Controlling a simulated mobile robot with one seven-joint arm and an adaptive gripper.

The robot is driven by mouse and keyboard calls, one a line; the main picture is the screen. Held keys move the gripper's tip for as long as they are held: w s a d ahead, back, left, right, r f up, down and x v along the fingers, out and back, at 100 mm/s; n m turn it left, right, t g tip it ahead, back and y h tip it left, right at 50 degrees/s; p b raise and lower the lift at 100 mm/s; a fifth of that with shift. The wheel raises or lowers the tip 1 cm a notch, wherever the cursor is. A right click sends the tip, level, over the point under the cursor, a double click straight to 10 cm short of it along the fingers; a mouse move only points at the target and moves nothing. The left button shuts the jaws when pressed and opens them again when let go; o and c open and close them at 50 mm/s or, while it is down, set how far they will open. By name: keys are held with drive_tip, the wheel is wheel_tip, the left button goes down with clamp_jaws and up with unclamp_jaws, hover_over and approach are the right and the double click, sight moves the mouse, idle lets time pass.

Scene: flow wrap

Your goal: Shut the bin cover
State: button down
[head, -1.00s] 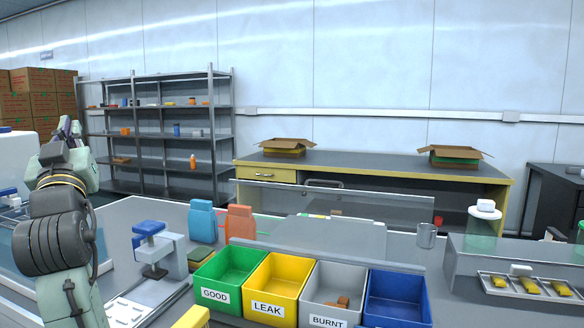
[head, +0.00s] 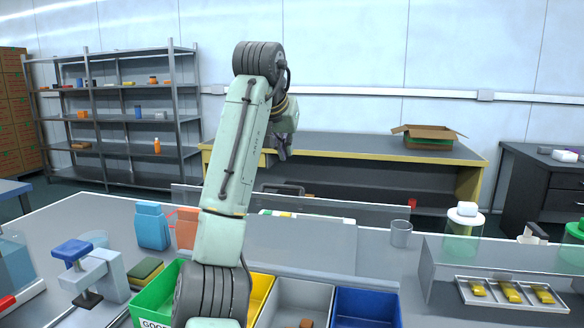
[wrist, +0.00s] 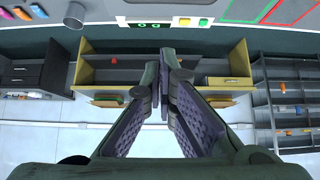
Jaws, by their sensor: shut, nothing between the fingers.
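My gripper (head: 283,152) is raised beyond the sorting bins, in front of the back bench, with its fingers pointing down. In the wrist view its fingers (wrist: 165,70) are together and empty. The bins stand in a row at the bottom: green (head: 155,298), partly behind my arm, then yellow (head: 262,292), grey (head: 303,295) and blue (head: 367,308). Their tops are open. A flat grey panel (head: 305,243) lies behind them, with a clear upright sheet (head: 350,212) beyond it. I cannot tell which of these, if any, is the bin cover.
A blue-topped sealer-like device (head: 90,270) and blue and orange pouches (head: 152,228) stand left of my arm. A metal cup (head: 401,234) is right of the panel. A tray of yellow packs (head: 506,292) lies at right. The air above the panel is clear.

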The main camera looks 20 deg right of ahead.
wheel_tip(320, 180, down, 7)
drive_tip(key=w+d+p, duration=0.1)
drive_tip(key=w+p, duration=0.1)
drive_tip(key=p, duration=0.1)
drive_tip(key=shift+d+f+p, duration=0.15)
drive_tip(key=shift+f+p, duration=0.05)
drive_tip(key=shift+p, duration=0.15)
drive_tip(key=shift+f, duration=0.1)
idle(0.4)
